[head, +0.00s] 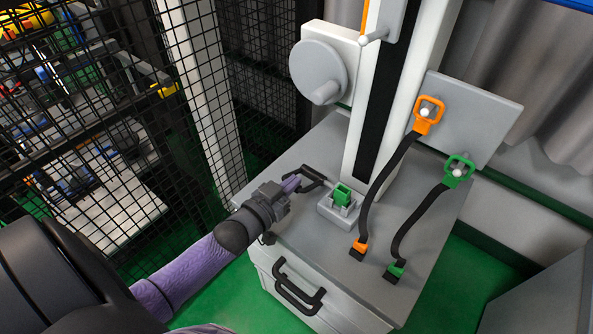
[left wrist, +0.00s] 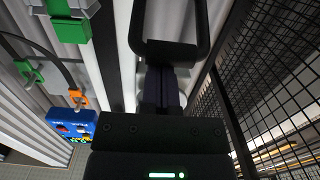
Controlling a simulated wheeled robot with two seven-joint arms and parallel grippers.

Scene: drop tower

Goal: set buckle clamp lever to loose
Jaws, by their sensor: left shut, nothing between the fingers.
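A black loop-shaped lever (head: 313,176) stands out over the grey bench top in the head view, beside the grey clamp block (head: 338,212) with a green piece (head: 342,194) in it. My left gripper (head: 291,184) is shut and empty, with its fingertips right at the lever's near side. In the left wrist view the lever (left wrist: 204,30) is a black loop just ahead of the shut fingertips (left wrist: 161,72). I cannot tell whether they touch it. The green piece (left wrist: 72,28) shows at upper left there. My right gripper is not in view.
Orange (head: 429,114) and green (head: 459,171) buckles on black straps run from a grey plate to the bench top. A tower column (head: 385,100) rises behind the clamp. A drawer handle (head: 298,292) is on the bench front. Black mesh fencing (head: 190,100) stands left.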

